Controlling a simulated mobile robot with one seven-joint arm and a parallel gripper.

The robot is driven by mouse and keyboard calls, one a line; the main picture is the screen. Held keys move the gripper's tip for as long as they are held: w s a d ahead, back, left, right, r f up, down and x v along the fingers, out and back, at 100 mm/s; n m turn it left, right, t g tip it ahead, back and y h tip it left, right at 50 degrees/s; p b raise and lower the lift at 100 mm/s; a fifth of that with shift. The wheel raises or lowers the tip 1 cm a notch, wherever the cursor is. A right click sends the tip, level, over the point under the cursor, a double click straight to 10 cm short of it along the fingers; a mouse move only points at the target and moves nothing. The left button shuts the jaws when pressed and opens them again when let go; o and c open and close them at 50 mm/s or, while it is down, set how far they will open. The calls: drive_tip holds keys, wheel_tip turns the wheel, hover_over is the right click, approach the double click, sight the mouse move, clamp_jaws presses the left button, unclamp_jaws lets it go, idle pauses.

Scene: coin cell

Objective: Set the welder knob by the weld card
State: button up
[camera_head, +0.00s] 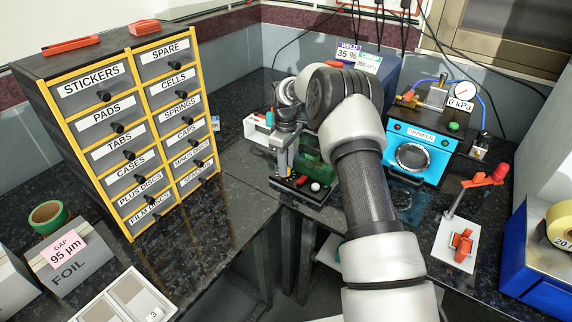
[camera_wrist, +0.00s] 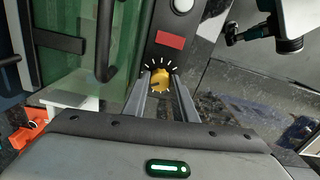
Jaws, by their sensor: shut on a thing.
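The yellow welder knob (camera_wrist: 160,79) sits on a dark panel (camera_wrist: 190,22), with white tick marks around its far side. My gripper (camera_wrist: 162,80) has one finger on each side of the knob and is shut on it. The knob's pointer is too small to read. In the head view my gripper (camera_head: 285,170) reaches down to the dark panel (camera_head: 318,200), and the knob is hidden there.
A red rectangle (camera_wrist: 170,40) and a white round button (camera_wrist: 183,5) lie beyond the knob. A green clear guard (camera_wrist: 70,50) with a dark handle (camera_wrist: 105,40) stands close on the left.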

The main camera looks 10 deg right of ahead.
drive_tip(key=shift+n, duration=0.7)
drive_tip(key=o, duration=1)
drive_tip(key=shift+o, duration=0.2)
